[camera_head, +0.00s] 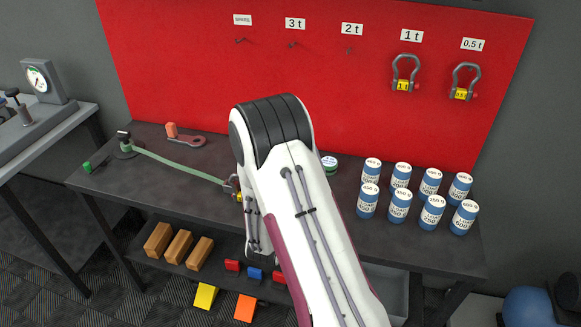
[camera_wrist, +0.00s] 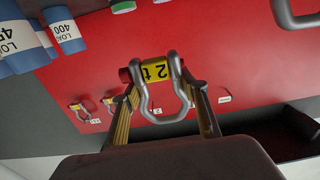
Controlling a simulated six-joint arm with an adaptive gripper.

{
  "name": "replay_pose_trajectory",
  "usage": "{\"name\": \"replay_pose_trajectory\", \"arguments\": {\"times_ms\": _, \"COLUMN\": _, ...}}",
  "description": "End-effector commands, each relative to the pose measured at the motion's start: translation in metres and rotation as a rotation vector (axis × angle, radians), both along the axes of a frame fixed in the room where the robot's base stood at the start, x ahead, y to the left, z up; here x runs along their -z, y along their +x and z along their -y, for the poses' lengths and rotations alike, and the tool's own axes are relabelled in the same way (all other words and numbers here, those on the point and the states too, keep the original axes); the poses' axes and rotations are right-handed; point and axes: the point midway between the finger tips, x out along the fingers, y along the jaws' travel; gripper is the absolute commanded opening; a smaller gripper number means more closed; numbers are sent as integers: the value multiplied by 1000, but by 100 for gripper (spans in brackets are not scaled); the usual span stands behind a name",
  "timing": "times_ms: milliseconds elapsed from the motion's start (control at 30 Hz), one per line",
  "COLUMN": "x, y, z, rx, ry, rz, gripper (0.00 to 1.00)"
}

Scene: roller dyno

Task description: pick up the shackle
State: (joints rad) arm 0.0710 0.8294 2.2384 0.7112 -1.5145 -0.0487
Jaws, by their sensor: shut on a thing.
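A grey bow shackle with a yellow "2 t" tag (camera_wrist: 154,73) and a red pin end is in the middle of the wrist view. My gripper (camera_wrist: 164,95) is shut on this shackle, with one finger at each side of it. In the head view my arm hides most of the gripper. A grey shackle with a bit of yellow (camera_head: 238,196) shows at the arm's left edge, by the right end of the green strap. I cannot tell from there whether it touches the bench.
Several blue-and-white load cans (camera_head: 400,205) stand on the bench's right side. Two shackles (camera_head: 405,74) hang on the red board under "1 t" and "0.5 t"; the "2 t" peg (camera_head: 349,50) is bare. A grey curved metal part (camera_wrist: 297,15) is close at the wrist view's upper right.

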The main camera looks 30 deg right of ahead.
Motion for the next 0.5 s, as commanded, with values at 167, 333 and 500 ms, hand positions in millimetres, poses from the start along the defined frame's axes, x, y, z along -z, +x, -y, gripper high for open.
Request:
{"name": "replay_pose_trajectory", "arguments": {"times_ms": 167, "x": -30, "y": -1, "z": 29, "rx": 47, "ry": 0, "rz": 9, "gripper": 17}}
{"name": "replay_pose_trajectory", "arguments": {"times_ms": 333, "x": -63, "y": 1, "z": 63, "rx": 89, "ry": -1, "rz": 9, "gripper": 17}}
{"name": "replay_pose_trajectory", "arguments": {"times_ms": 500, "x": -101, "y": 6, "z": 100, "rx": 121, "ry": -1, "rz": 9, "gripper": 17}}
